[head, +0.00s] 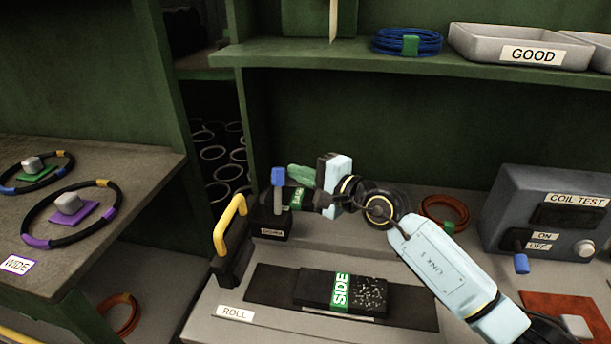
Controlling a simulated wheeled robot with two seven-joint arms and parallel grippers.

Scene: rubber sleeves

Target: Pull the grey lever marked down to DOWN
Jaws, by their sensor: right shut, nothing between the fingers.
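A grey lever (278,200) with a blue knob stands upright on a black block (269,222). The small white label on the block's front is too small to read surely. My right gripper (303,188) is just right of the lever, its body sideways and close to the shaft. It is shut and holds nothing. I cannot tell whether it touches the lever. My left gripper is out of view.
A yellow handle (230,224) stands left of the lever. A black block marked SIDE (341,292) lies in front. A COIL TEST box (549,215) is at right. A green shelf (400,62) runs above. Black rings (70,216) lie on the left table.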

